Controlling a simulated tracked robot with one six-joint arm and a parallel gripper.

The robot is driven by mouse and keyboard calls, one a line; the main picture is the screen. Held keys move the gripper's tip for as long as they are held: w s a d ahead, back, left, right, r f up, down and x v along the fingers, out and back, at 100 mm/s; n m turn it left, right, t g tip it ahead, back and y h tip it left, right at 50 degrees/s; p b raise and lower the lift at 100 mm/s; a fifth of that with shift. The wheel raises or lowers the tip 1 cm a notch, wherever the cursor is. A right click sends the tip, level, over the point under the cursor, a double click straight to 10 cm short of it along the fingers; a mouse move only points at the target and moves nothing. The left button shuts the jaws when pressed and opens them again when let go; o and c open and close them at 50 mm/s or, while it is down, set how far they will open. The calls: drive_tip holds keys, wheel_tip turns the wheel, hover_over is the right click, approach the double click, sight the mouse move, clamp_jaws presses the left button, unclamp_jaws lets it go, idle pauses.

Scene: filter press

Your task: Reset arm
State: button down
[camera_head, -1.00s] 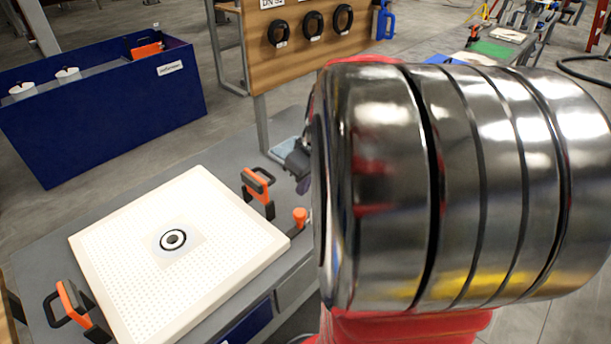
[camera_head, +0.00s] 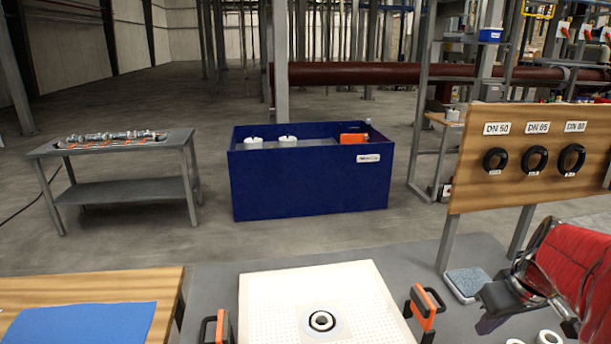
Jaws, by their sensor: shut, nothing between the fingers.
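My arm is at the right edge, with a red cover and a shiny metal wrist. My gripper (camera_head: 490,312) is the dark part at its left end, partly hidden by the wrist. It is shut and empty, over the grey bench top (camera_head: 215,283), right of the white filter plate (camera_head: 262,305). The plate lies on the bench with a dark ring (camera_head: 322,320) around its centre hole. Orange-and-black clamps stand at its left (camera_head: 217,328) and right (camera_head: 424,308) sides.
A board with black rings (camera_head: 535,160) labelled DN 50, DN 65 and DN 80 stands behind my gripper. White rings (camera_head: 549,338) lie below it. A blue tank (camera_head: 305,185) and a grey table (camera_head: 120,188) stand farther back. A blue cloth (camera_head: 80,325) lies front left.

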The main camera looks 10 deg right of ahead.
drive_tip(key=s+a+r, duration=0.1)
drive_tip(key=s+a, duration=0.1)
drive_tip(key=a, duration=0.6)
drive_tip(key=s+a+r+t, duration=0.1)
drive_tip(key=s+a, duration=0.1)
drive_tip(key=a, duration=0.7)
drive_tip(key=s+a+r+t, duration=0.1)
drive_tip(key=s+a, duration=0.1)
drive_tip(key=a, duration=0.7)
drive_tip(key=shift+s+a+r, duration=0.15)
drive_tip(key=shift+s+r, duration=0.2)
drive_tip(key=shift+r, duration=0.05)
